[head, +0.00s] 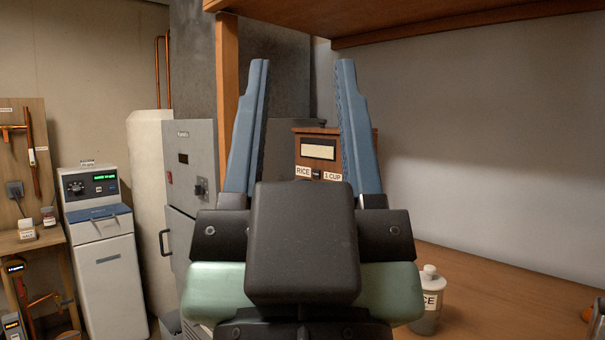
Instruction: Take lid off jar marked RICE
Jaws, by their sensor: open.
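A small grey jar (426,318) stands on the wooden counter at lower right. Its white label shows "CE", with the left part hidden behind my gripper's body. A pale lid (429,279) with a small round knob sits on the jar. My gripper (303,66) fills the middle of the head view. Its two blue fingers point up and stand wide apart, with nothing held between them. The fingertips are up and left of the jar in the picture, apart from it.
A wooden dispenser (348,142) labelled "RICE 1 CUP" shows behind and between my fingers. A wooden shelf (440,20) runs overhead. The counter (500,300) right of the jar is mostly clear, with an orange item at the right edge. Grey cabinets (188,165) stand left.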

